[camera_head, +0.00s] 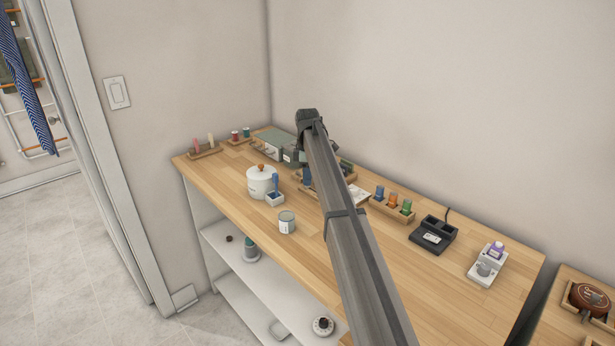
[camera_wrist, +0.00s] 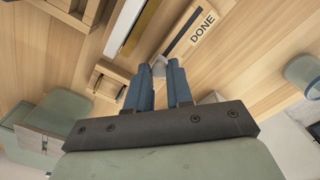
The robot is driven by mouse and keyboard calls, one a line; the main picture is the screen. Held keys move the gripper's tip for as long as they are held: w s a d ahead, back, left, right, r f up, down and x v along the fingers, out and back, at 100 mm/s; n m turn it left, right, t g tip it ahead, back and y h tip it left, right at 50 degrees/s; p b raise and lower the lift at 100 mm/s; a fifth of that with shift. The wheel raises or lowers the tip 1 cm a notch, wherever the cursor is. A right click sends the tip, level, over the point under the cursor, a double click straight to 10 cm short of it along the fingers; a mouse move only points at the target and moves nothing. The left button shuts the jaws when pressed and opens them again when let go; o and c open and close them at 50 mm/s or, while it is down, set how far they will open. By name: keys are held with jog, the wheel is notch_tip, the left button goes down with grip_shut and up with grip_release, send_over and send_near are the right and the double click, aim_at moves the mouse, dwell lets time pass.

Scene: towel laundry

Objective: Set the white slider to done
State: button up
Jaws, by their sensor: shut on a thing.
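In the wrist view, my gripper (camera_wrist: 158,70) has its two blue fingers close together, shut on the white slider (camera_wrist: 158,62). Only a small pale part of the slider shows between the fingertips. A dark slot (camera_wrist: 186,34) runs up and to the right from the fingertips. The DONE label (camera_wrist: 203,27) is printed on a light plate beside the slot, up and right of the slider. In the head view, my arm covers the slider and the fingertips.
The head view shows a wooden counter (camera_head: 229,180) with a white lidded pot (camera_head: 259,185), a grey can (camera_head: 287,223), a black device (camera_head: 432,237) and a peg rack (camera_head: 388,209) near my arm.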

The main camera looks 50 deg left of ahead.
grip_shut()
jog(key=d, duration=0.6)
jog(key=shift+d, duration=0.3)
jog(key=o, duration=0.7)
grip_release()
jog(key=shift+a, duration=0.1)
notch_tip(320, 180, up, 14)
jog(key=shift+f, duration=0.1)
